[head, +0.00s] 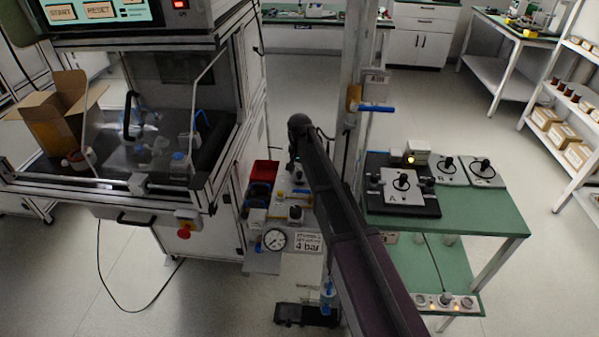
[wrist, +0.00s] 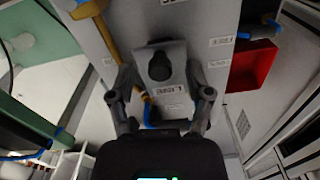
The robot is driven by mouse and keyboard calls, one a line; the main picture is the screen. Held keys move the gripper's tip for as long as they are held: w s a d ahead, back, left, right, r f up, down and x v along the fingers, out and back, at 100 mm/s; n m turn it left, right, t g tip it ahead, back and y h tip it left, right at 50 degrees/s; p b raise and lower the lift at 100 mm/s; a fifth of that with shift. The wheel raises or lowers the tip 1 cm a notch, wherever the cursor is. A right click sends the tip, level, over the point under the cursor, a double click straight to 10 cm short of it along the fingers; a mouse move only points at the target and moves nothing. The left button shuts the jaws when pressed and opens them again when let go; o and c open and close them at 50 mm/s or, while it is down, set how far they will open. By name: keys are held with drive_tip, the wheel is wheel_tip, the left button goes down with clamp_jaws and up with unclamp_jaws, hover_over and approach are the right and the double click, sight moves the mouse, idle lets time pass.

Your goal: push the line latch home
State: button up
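A dark round-headed knob on a light grey block (wrist: 160,65), which I take for the line latch, is in the upper middle of the wrist view. A label below it seems to read LINE upside down. My gripper (wrist: 161,78) is open, with one finger on each side of the block. The fingers look apart from the knob; whether they touch the block I cannot tell. How far in the latch sits does not show. In the head view my arm reaches over the small panel station beside the machine, and mostly hides the gripper and latch.
A red bin (wrist: 252,66) is right of the gripper in the wrist view, and a yellow-brown handle (wrist: 88,10) is at upper left. In the head view, a pressure gauge (head: 275,240) and a 4 bar sign (head: 308,243) front the station. A green table (head: 470,216) stands right.

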clamp_jaws()
drive_tip(key=shift+w+d, duration=0.15)
drive_tip(key=shift+w, duration=1.3)
drive_tip(key=shift+o, duration=0.3)
unclamp_jaws()
drive_tip(key=shift+s, duration=0.1)
